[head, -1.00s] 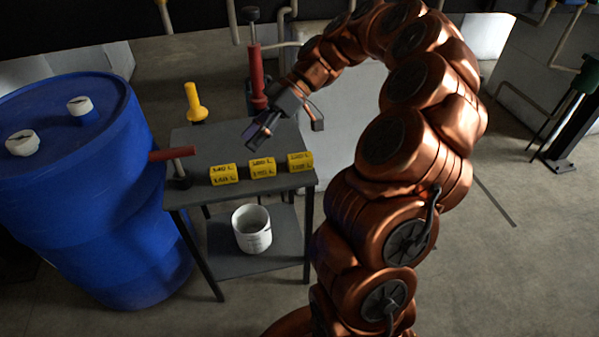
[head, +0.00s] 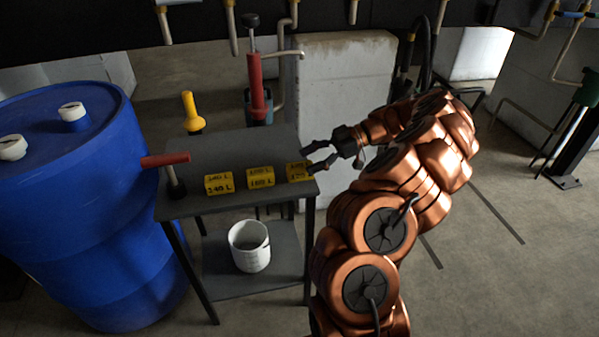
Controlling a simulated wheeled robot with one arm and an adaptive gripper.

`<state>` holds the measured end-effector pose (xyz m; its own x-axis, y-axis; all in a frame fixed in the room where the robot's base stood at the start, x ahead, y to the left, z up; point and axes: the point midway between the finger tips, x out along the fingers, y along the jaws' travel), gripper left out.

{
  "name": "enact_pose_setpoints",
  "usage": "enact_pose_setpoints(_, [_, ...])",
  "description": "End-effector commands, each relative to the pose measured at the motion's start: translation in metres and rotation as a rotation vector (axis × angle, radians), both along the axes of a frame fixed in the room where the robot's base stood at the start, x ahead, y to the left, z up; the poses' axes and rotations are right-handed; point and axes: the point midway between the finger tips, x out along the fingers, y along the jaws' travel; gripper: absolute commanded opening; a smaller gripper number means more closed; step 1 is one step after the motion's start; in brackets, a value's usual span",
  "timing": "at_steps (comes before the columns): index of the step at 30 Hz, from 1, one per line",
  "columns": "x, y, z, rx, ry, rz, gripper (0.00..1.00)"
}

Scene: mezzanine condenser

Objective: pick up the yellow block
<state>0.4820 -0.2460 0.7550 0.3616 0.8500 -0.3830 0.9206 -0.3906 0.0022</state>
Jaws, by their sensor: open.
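Three yellow blocks with dark printed lettering stand in a row along the front of a grey table (head: 235,147): a left block (head: 219,183), a middle block (head: 261,177) and a right block (head: 296,172). My gripper (head: 309,160) is at the table's right edge, open, its fingers pointing left toward the right block. One finger shows at the block's upper right and the other by its right side, partly overlapping it in the picture. I cannot tell whether they touch it.
A red-handled black post (head: 170,172) stands at the table's left end. A white bucket (head: 250,247) sits on the lower shelf. A blue drum (head: 80,220) stands left. A yellow-topped object (head: 191,112) and a red cylinder (head: 256,88) stand at the back.

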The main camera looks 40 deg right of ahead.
Motion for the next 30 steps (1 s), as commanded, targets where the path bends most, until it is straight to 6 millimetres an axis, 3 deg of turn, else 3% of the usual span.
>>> enact_pose_setpoints(11, [0.004,0.015,-0.007,0.003,0.002,0.001,0.65])
enact_pose_setpoints(24, [0.016,0.051,-0.024,0.002,0.002,0.002,0.65])
enact_pose_setpoints(30, [0.017,0.052,-0.025,0.001,0.002,0.0,0.65])
